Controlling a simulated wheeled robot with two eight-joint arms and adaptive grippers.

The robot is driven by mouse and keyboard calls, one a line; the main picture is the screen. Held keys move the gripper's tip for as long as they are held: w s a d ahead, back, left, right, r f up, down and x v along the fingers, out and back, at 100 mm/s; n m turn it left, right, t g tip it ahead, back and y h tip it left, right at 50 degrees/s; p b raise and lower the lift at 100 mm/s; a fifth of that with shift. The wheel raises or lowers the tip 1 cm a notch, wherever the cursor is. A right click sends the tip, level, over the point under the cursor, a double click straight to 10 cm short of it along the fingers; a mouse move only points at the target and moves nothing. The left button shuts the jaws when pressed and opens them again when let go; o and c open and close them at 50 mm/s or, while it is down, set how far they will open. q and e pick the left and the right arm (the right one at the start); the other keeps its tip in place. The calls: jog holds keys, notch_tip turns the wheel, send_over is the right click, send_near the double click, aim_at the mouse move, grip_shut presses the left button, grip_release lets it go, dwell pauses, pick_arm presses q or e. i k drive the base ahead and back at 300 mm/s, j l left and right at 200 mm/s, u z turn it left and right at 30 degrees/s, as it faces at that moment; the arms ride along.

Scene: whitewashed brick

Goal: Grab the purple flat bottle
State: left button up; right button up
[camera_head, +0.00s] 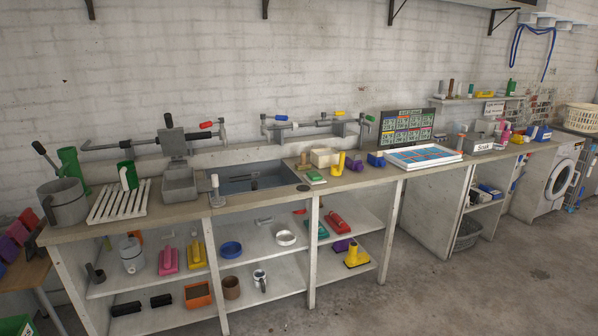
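No thing in view is clearly a purple flat bottle. A small purple object (355,164) lies on the worktop right of a yellow bottle-like object (338,163). Another purple object (342,245) lies on the shelf below, partly behind a yellow item. Purple and dark items (17,233) stand at the far left edge, cut off by the frame. All are too small to tell their exact shape. Neither of my grippers is in view.
A long worktop (235,210) with a sink (255,178) runs along the brick wall. Open shelves below hold several coloured items. A washing machine (560,182) stands at the right. A wooden table (25,270) is at the left. The floor (440,295) in front is clear.

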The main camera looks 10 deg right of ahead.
aim_at(354, 166)
jog(key=i+l+z, duration=0.25)
jog(key=i+z, duration=0.2)
jog(key=i, duration=0.2)
jog(key=i+z, duration=0.4)
jog(key=i, duration=0.2)
jog(key=i+j+z, duration=0.2)
jog(key=i+z, duration=0.25)
jog(key=i, duration=0.2)
jog(key=i+l+u, duration=0.15)
jog(key=i, duration=0.25)
jog(key=i+l+u, duration=0.2)
jog(key=i, duration=0.25)
jog(key=i+l+u, duration=0.15)
jog(key=i, duration=0.25)
